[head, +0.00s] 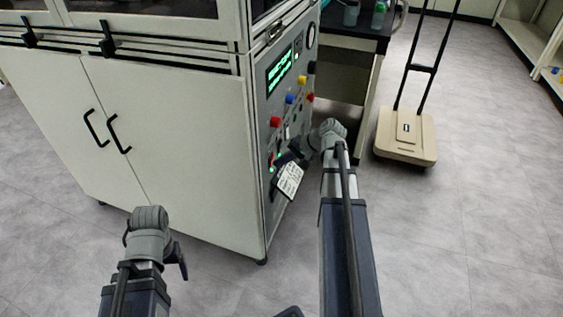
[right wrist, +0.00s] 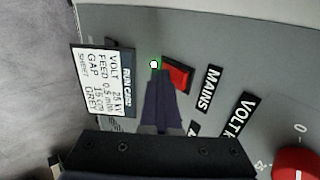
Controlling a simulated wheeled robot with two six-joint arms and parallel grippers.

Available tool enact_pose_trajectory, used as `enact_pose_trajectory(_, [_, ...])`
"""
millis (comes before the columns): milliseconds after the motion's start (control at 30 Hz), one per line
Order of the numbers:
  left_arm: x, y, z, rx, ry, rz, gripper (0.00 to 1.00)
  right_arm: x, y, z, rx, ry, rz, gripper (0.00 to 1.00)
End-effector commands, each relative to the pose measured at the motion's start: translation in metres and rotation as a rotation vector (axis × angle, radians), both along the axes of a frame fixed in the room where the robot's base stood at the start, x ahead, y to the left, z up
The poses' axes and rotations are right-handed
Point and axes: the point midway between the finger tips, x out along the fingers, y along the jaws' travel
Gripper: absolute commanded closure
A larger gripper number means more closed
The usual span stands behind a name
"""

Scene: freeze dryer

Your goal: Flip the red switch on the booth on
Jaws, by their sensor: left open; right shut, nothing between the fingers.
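The booth (head: 190,120) is a large white cabinet with a grey control panel (head: 262,80) on its right side. The red switch (right wrist: 178,76) is a tilted red rocker beside the label MAINS in the right wrist view. In the head view it is a small red spot (head: 271,158) low on the panel. My right gripper (right wrist: 160,74) is shut and empty, its tips just left of the switch at its edge; I cannot tell whether they touch. My left gripper (head: 181,264) is open, low in front of the booth doors, away from the panel.
A run card (right wrist: 102,80) hangs on the panel beside my right fingers. A small bright lamp (right wrist: 154,64) with a green rim sits by the switch. A red knob (right wrist: 296,163) is at lower right. A beige platform cart (head: 406,138) stands right of the booth on open floor.

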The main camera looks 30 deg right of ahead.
Motion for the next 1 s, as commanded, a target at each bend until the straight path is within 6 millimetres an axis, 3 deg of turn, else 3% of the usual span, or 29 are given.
enact_pose_trajectory(500, [0.0,0.0,0.017,0.0,0.0,0.0,0.18,0.001,0.001,0.018,0.003,-0.003,0.001,1.0])
enact_pose_trajectory(1000, [0.0,0.0,0.017,0.002,0.0,0.003,0.18,-0.001,0.002,0.018,0.003,-0.002,0.002,1.0])
